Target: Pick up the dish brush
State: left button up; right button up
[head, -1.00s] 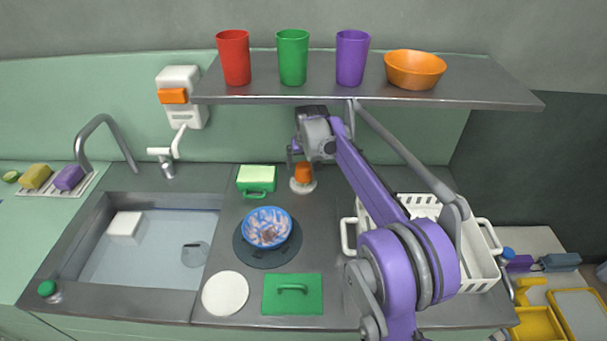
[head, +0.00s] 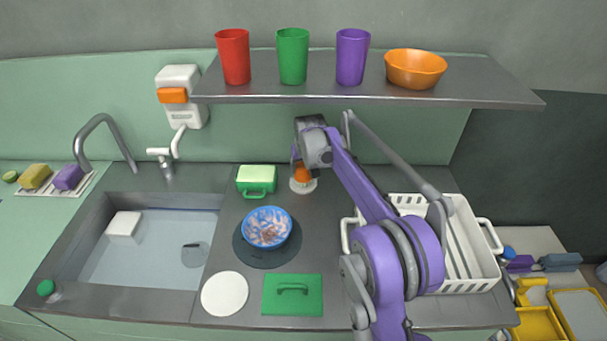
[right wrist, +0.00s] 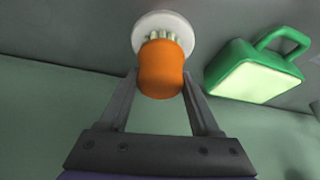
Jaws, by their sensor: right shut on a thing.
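The dish brush (head: 303,175) has an orange knob and stands on a round white base (head: 303,186) on the counter behind the blue bowl. In the right wrist view the orange knob (right wrist: 161,70) sits between my fingers, with pale bristles below it over the white base (right wrist: 165,32). My right gripper (head: 303,167) reaches down to it from above. Its fingers (right wrist: 160,85) are shut on the orange knob. The bristles still appear at or very near the base; I cannot tell whether they touch it. My left gripper is not in view.
A green sponge box with a handle (head: 256,180) stands just left of the brush. A blue bowl (head: 266,227) sits on a dark round mat in front. A white dish rack (head: 470,250) is at right. A shelf (head: 370,97) with cups overhangs the back.

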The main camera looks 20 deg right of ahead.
grip_shut()
jog(key=shift+r, duration=0.6)
notch_tip(320, 180, up, 2)
jog(key=shift+r, duration=0.25)
jog(key=s+a, duration=0.2)
jog(key=s, duration=0.6)
jog(key=s+a, duration=0.2)
jog(key=s, duration=0.7)
jog(key=shift+s+a+f, duration=0.15)
jog(key=shift+s+a, duration=0.1)
jog(key=o, duration=0.7)
grip_release()
jog(key=c, duration=0.7)
jog(key=shift+o, duration=0.2)
